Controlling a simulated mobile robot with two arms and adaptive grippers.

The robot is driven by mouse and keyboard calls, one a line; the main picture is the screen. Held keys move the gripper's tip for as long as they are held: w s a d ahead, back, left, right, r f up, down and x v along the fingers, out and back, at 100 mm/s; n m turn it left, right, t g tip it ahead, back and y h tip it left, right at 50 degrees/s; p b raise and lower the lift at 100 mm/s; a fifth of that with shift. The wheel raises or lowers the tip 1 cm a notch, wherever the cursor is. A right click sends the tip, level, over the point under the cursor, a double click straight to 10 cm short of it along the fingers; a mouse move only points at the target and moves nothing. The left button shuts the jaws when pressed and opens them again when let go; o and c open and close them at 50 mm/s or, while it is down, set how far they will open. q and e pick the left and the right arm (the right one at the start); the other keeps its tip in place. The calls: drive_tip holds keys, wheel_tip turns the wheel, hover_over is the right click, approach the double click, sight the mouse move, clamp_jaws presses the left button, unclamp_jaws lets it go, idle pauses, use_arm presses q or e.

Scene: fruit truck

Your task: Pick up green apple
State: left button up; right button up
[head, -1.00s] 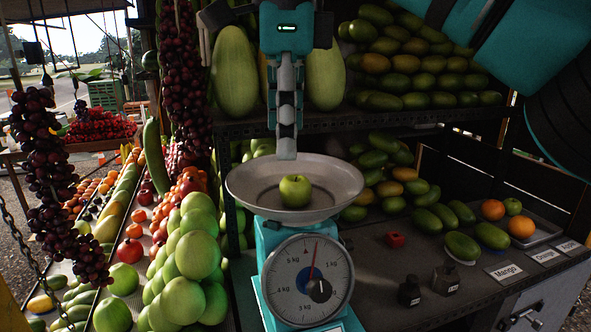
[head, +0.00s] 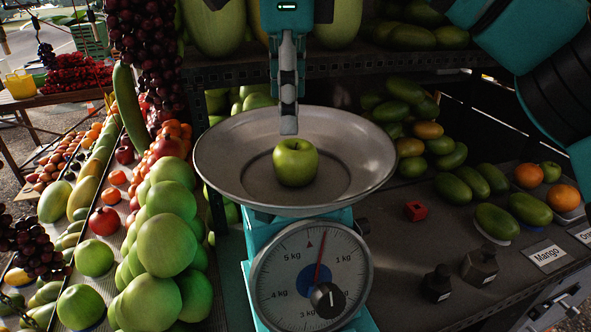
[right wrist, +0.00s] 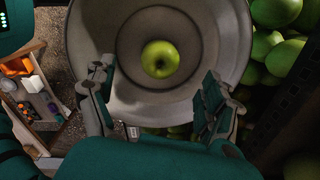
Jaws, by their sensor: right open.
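A green apple (head: 295,163) sits in the round metal pan (head: 222,160) of a teal dial scale (head: 312,272). The right wrist view shows the apple (right wrist: 160,59) near the middle of the pan (right wrist: 215,35). My right gripper (head: 288,128) points down over the pan, just above and behind the apple in the head view, which shows it edge-on. In the right wrist view my right gripper (right wrist: 155,95) has its fingers wide apart, empty, with the apple ahead of the gap. My left gripper is not in view.
Mangoes (head: 405,95) crowd the shelf behind. Green pomelos (head: 160,240) are piled left of the scale. The counter (head: 400,250) has some bare room.

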sight(292, 146)
drive_tip(key=f, duration=0.3)
drive_tip(key=shift+w+f, duration=0.2)
drive_tip(key=shift+w, duration=0.1)
drive_tip(key=shift+s+f, duration=0.1)
drive_tip(key=shift+f, duration=0.05)
drive_tip(key=shift+s+d+f+p, duration=0.15)
drive_tip(key=shift+f+p, duration=0.15)
drive_tip(key=shift+p, duration=0.15)
drive_tip(key=f, duration=0.1)
drive_tip(key=f+p, duration=0.1)
drive_tip(key=f, duration=0.1)
drive_tip(key=shift+w+d+f, duration=0.2)
drive_tip(key=shift+w+f, duration=0.1)
drive_tip(key=shift+f+p, duration=0.3)
drive_tip(key=shift+f, duration=0.15)
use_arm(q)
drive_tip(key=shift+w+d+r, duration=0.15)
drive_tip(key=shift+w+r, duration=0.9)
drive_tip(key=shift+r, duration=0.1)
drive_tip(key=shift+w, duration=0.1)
use_arm(e)
drive_tip(key=shift+s+a, duration=0.1)
drive_tip(key=shift+c, duration=0.3)
